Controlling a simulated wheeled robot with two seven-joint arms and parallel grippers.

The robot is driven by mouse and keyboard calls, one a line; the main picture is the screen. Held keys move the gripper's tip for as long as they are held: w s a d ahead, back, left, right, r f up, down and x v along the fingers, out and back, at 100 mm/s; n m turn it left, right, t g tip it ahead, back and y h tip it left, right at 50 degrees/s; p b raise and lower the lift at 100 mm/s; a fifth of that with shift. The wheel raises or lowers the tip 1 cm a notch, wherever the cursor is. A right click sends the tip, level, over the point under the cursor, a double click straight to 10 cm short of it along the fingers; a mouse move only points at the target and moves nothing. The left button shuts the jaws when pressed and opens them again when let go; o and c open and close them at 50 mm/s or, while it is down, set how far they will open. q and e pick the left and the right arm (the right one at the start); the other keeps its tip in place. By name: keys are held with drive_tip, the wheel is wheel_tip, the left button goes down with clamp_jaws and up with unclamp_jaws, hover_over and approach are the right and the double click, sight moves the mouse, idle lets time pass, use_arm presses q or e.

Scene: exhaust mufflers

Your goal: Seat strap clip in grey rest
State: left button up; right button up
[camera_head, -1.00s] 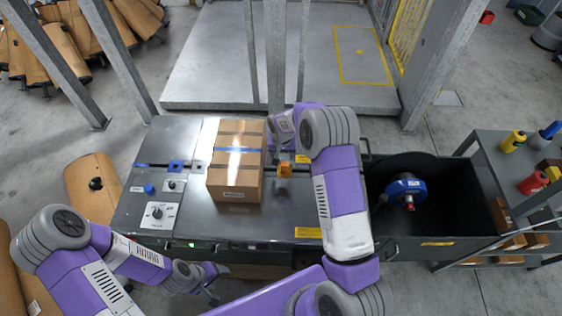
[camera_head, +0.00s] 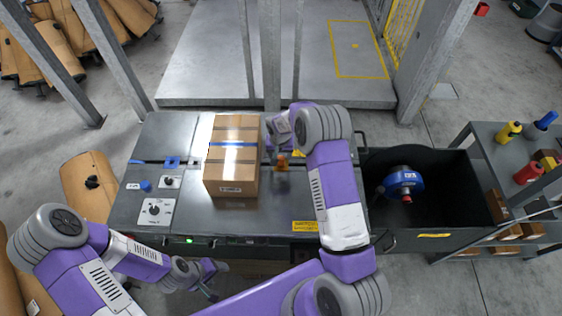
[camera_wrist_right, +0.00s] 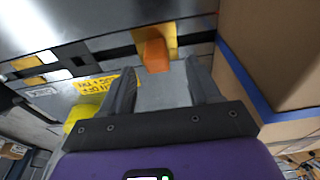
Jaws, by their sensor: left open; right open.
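The strap clip looks like a small orange block (camera_head: 282,161) right of the cardboard box; in the right wrist view it (camera_wrist_right: 156,55) sits beside a yellow plate and a dark slot. My right gripper (camera_wrist_right: 158,75) is open, its two dark fingers pointing toward the clip, which shows between and just beyond the fingertips. No grip on it is visible. A plain grey surface (camera_wrist_right: 165,92) lies between the fingers; I cannot tell whether it is the grey rest. My left gripper (camera_head: 212,291) hangs open and empty before the bench's front edge.
The cardboard box (camera_head: 232,170) with a blue strap stands on the grey bench (camera_head: 135,205), close to the right gripper. Knobs are at the left. A black bin (camera_head: 440,190) holding a blue reel (camera_head: 402,180) and a side cart (camera_head: 480,150) stand at the right.

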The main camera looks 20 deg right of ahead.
sight(281, 158)
drive_tip(key=f, duration=0.3)
drive_tip(key=shift+w+d+f, duration=0.2)
drive_tip(key=shift+d+f, duration=0.05)
drive_tip(key=shift+f, duration=0.1)
drive_tip(key=shift+c, duration=0.2)
drive_tip(key=c, duration=1)
wheel_tip(281, 158, up, 10)
drive_tip(key=shift+r+p, duration=0.1)
drive_tip(key=shift+p, duration=0.35)
drive_tip(key=shift+c, duration=0.2)
drive_tip(key=shift+s, duration=0.1)
drive_tip(key=s+a+r+n, duration=0.2)
drive_tip(key=s+a, duration=0.3)
drive_tip(key=s, duration=0.3)
drive_tip(key=s+a+r+n, duration=0.3)
drive_tip(key=s+a, duration=0.1)
drive_tip(key=s, duration=0.4)
drive_tip(key=shift+a+y, duration=0.35)
drive_tip(key=shift+y, duration=0.05)
